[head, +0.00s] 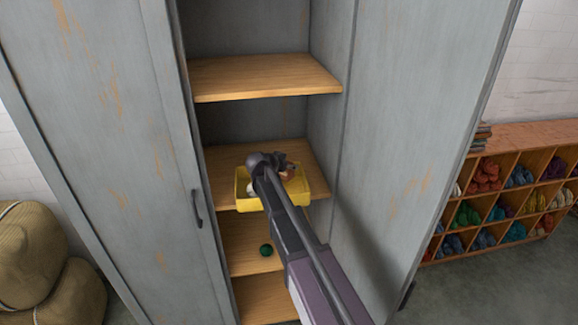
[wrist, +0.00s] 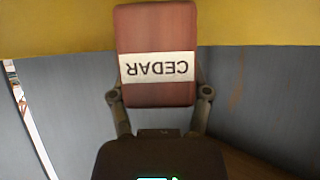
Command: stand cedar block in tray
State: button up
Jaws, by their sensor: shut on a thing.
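The cedar block (wrist: 157,35) is reddish brown with a white label reading CEDAR, upside down in the wrist view. My gripper (wrist: 158,92) is shut on it, one finger at each side. In the head view the block (head: 288,175) is a small brownish patch, partly hidden by my gripper (head: 284,168). The yellow tray (head: 300,197) sits on a middle shelf of the open grey cabinet, under my gripper. A yellow surface, likely the tray (wrist: 250,22), fills the top of the wrist view behind the block. I cannot tell if the block touches the tray.
A pale item (head: 252,187) shows at the tray's left, partly hidden by my arm. A wooden shelf (head: 262,76) is above the tray. A dark green ball (head: 266,250) rests on the shelf below. Cabinet doors (head: 110,130) stand open on both sides.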

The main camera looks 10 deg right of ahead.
jog(key=shift+f+b, duration=0.55)
jog(key=shift+f, duration=0.1)
jog(key=o, duration=1.1)
jog(key=shift+o, duration=0.2)
jog(key=shift+r, duration=0.25)
jog(key=shift+r+p, duration=0.4)
jog(key=shift+p, duration=0.2)
jog(key=shift+s+a+r+p, duration=0.15)
jog(key=shift+r+p, duration=0.15)
jog(key=p+v, duration=0.5)
jog(key=v, duration=0.6)
jog(key=shift+s+a, duration=0.2)
jog(key=shift+f, duration=0.1)
